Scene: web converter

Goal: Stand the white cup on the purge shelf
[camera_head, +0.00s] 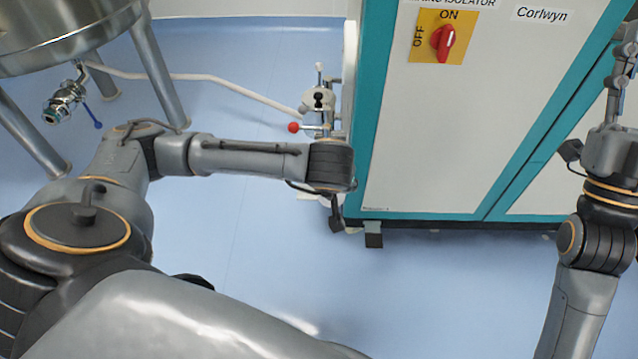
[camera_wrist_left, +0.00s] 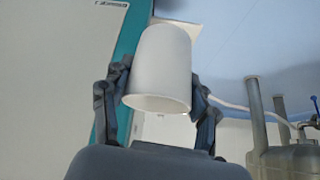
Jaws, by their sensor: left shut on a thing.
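In the left wrist view, my left gripper (camera_wrist_left: 158,95) is shut on the white cup (camera_wrist_left: 160,62), with a dark finger on each side of its wall. That view looks upside down, with the floor at the top, so the cup's open rim appears to face up. A flat white piece (camera_wrist_left: 190,29) shows behind the cup's base; I cannot tell whether it is the purge shelf or whether they touch. In the head view, my left gripper (camera_head: 338,215) is mostly hidden under my wrist. My right gripper (camera_head: 618,90) is at the right edge, its opening unclear.
A teal-edged white cabinet (camera_head: 450,130) with a red switch (camera_head: 443,40) stands right of my left gripper. Valve fittings (camera_head: 318,100) with a red knob and a white hose (camera_head: 215,82) are on its left side. A steel tank (camera_head: 60,35) stands far left. Blue floor lies between.

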